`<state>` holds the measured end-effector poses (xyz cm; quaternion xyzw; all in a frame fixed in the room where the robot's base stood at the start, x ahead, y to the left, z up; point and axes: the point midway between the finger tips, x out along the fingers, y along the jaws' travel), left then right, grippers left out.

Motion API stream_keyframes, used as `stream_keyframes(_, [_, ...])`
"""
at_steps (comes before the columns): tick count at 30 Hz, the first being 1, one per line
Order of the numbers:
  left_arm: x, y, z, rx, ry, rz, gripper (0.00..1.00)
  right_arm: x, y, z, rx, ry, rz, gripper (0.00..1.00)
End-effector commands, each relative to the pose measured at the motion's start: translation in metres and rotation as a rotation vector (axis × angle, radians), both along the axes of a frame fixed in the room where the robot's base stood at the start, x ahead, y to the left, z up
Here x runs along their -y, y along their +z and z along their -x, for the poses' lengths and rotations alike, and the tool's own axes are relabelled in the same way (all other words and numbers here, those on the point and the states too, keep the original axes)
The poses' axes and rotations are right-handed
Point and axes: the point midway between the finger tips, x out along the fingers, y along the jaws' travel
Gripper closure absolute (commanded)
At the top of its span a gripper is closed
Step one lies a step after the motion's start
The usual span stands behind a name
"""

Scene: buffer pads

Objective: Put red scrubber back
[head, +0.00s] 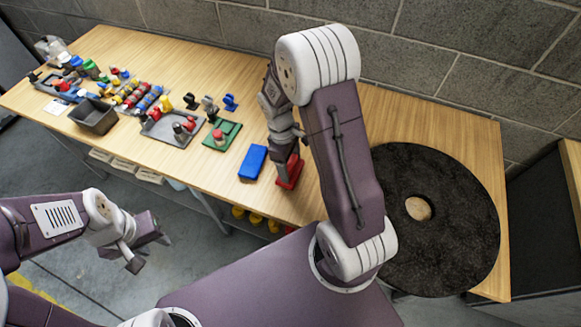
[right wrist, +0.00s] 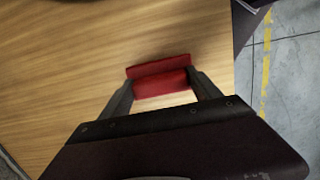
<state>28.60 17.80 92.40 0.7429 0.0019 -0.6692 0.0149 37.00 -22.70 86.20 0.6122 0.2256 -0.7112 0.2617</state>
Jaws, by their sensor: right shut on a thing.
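The red scrubber (head: 289,172) is at the table's front part, just right of a blue block (head: 253,162). My right gripper (head: 287,157) comes down on it from above and is shut on it. In the right wrist view the red scrubber (right wrist: 160,77) sits between the two fingers of my right gripper (right wrist: 162,88). I cannot tell whether its underside touches the table. My left gripper (head: 146,248) is over the floor in front of the table, away from the objects; its fingers are too unclear to tell open from shut.
A large dark round pad (head: 455,220) with a centre hole lies at the table's right. A green tray (head: 222,134), grey tray (head: 172,128), dark bin (head: 93,116) and several small coloured parts fill the left. A brick wall (head: 480,50) stands behind.

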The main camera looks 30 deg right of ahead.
Motion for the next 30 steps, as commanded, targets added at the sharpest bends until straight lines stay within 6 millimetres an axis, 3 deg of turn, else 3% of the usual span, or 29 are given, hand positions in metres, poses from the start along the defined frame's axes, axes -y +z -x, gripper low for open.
stream_keyframes(3, [0.0,-0.003,0.0,0.0,0.0,0.0,0.64,0.0,-0.02,0.001,-0.003,0.001,0.0,0.65])
stream_keyframes(15, [0.0,-0.005,0.0,0.0,0.0,0.0,0.64,0.0,-0.026,0.0,0.0,0.001,0.0,0.66])
stream_keyframes(16, [0.0,-0.005,0.0,0.0,0.0,0.0,0.64,0.0,-0.026,0.0,0.0,0.0,0.0,0.22])
stream_keyframes(18, [0.0,-0.005,0.0,0.0,0.0,0.0,0.64,0.0,-0.025,0.0,0.001,0.001,-0.001,0.06])
stream_keyframes(26, [0.0,-0.004,0.0,0.0,0.0,0.0,0.64,0.0,-0.025,0.0,0.0,0.001,0.0,0.06])
stream_keyframes(30, [0.0,-0.001,0.0,0.0,0.0,0.0,0.64,0.0,-0.012,-0.002,0.004,0.0,0.0,0.06])
